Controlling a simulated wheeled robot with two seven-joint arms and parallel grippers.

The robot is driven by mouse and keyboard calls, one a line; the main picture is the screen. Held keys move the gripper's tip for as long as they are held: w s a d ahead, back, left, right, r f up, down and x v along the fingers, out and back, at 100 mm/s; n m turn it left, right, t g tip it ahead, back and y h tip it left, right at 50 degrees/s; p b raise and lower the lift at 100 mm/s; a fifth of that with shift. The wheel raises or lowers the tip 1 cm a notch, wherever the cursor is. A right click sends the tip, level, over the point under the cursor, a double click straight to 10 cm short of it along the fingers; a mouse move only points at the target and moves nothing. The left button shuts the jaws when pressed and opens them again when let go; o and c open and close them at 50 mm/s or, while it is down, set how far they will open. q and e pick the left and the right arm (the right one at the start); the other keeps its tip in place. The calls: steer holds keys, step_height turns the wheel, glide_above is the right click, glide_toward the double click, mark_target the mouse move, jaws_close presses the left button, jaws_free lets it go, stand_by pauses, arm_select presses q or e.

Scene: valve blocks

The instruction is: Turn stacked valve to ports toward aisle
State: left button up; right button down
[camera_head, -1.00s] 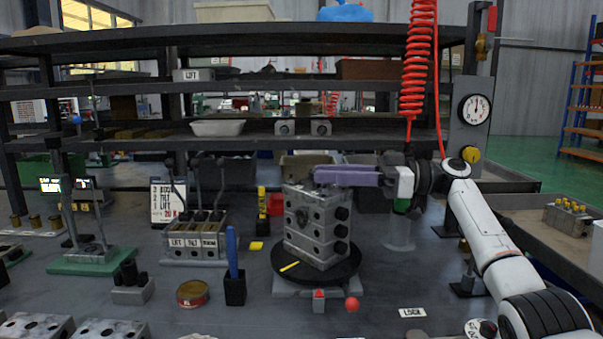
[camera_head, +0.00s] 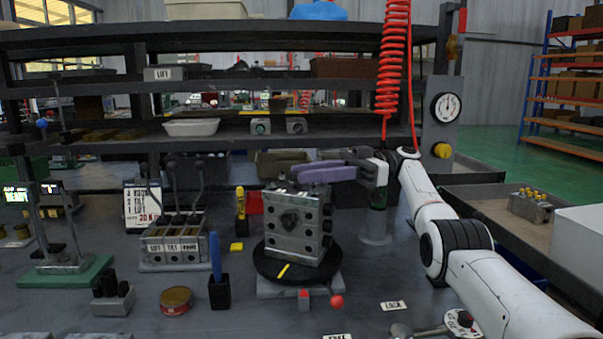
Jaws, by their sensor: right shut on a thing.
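The stacked valve (camera_head: 297,238) is a grey block tower standing upright on a round black turntable (camera_head: 326,268). Its broad face with a large dark port turns mostly toward me, and a narrower face with several dark ports shows at its right. A yellow mark (camera_head: 283,271) lies on the turntable's near left part. My right gripper (camera_head: 318,173) has purple fingers and reaches in from the right at the valve's top, shut on it; the exact contact is hard to see. My left gripper is not in view.
A red ball knob (camera_head: 337,301) sits at the turntable's front right. A black holder (camera_head: 219,291) with a blue stick and a round tin (camera_head: 176,300) stand to the left. A lever block (camera_head: 182,245) is behind them. A red coiled hose (camera_head: 392,70) hangs above my right arm.

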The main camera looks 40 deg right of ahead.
steer(key=shift+a, duration=0.1)
steer(key=c, duration=1.5)
jaws_free()
steer(key=shift+o, duration=0.2)
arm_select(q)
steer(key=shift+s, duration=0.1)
arm_select(e)
steer(key=shift+r, duration=0.1)
arm_select(q)
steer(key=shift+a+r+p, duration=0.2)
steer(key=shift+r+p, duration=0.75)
steer(key=shift+p, duration=0.8)
arm_select(e)
step_height(320, 180, up, 10)
